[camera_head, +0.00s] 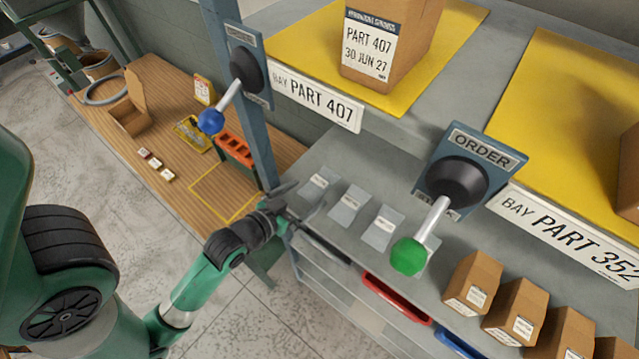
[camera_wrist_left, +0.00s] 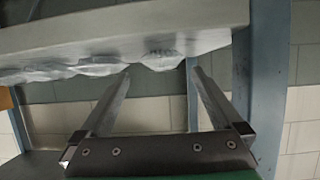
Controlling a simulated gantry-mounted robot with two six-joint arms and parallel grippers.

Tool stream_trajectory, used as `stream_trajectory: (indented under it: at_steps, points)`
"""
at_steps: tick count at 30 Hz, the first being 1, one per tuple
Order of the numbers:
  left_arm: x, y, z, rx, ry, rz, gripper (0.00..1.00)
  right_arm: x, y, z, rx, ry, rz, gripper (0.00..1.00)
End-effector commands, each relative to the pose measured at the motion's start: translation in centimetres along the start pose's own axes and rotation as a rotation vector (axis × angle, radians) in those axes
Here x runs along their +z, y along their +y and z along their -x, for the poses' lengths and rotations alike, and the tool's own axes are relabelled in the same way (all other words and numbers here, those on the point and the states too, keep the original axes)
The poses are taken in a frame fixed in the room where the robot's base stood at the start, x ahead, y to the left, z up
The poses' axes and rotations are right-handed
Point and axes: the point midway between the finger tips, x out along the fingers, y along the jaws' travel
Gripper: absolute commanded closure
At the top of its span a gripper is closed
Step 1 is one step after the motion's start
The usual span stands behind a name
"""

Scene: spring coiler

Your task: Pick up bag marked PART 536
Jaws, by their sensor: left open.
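Several grey bags with white labels lie in a row on the grey shelf, among them a left bag (camera_head: 318,185), a middle bag (camera_head: 347,209) and a right bag (camera_head: 383,229). Their print is too small to read, so I cannot tell which is PART 536. My left gripper (camera_head: 300,204) is open and empty at the shelf's left end, close to the left bag. In the left wrist view, its two fingers (camera_wrist_left: 160,76) point towards the shelf edge (camera_wrist_left: 120,32), where crumpled bags (camera_wrist_left: 163,61) show. My right gripper is out of view.
A blue post (camera_head: 247,110) stands just behind my left gripper. A green-knobbed lever (camera_head: 409,256) overhangs the shelf near the right bag. Cardboard boxes (camera_head: 472,283) line the right side. A red bin (camera_head: 397,299) sits below. A wooden bench (camera_head: 178,190) is at left.

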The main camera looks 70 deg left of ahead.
Motion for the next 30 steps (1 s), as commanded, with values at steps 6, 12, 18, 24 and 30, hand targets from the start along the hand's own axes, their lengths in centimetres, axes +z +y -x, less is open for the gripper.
stream_trajectory:
  at_steps: [6, 12, 18, 24, 30]
  points:
    - [0.1, -0.4, -3.5, 0.0, 0.001, 0.001, 0.0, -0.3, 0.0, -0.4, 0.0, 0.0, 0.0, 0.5]
    - [0.1, -0.4, -4.9, 0.0, 0.001, 0.0, 0.0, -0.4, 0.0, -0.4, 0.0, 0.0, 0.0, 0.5]
    - [0.2, -0.4, -4.9, 0.0, 0.0, 0.0, 0.11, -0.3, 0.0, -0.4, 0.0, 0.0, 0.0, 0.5]
    - [0.2, -0.4, -4.9, 0.0, 0.001, 0.001, 0.47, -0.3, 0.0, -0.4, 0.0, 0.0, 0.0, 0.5]
    - [0.2, -0.4, -4.9, 0.0, 0.001, 0.001, 0.83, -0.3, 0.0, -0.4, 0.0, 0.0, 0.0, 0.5]
